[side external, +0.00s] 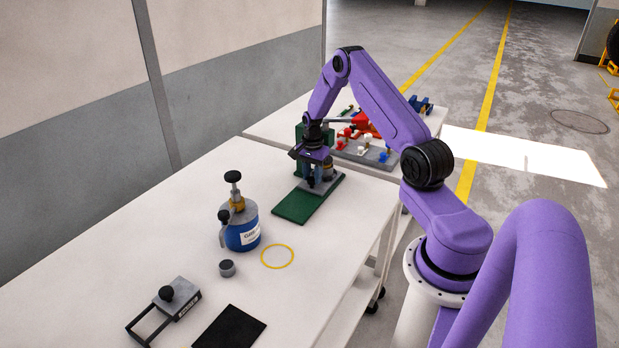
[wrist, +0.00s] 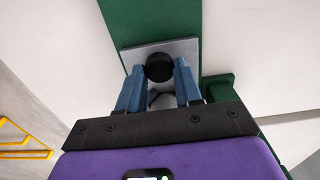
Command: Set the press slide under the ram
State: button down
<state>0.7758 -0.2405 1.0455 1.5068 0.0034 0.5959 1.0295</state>
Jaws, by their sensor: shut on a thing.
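The press slide is a grey plate (side external: 331,188) lying on the green press base (side external: 296,208). It also shows in the wrist view (wrist: 185,47) with a black round knob (wrist: 158,67) on it. My gripper (side external: 317,183) points down over the slide, and its two blue fingers (wrist: 159,74) are shut on the knob. A grey round part shows between the fingers in the wrist view. The green press body (side external: 300,133) stands behind my gripper. The ram is hidden or cannot be told apart behind my wrist.
Behind is a second table with coloured parts (side external: 365,145).

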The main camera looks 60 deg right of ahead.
jog(key=shift+d, duration=0.4)
jog(key=c, duration=0.8)
grip_release()
jog(key=shift+o, duration=0.2)
jog(key=shift+a, duration=0.1)
jog(key=shift+r, duration=0.15)
notch_tip(320, 180, up, 17)
jog(key=shift+r, duration=0.1)
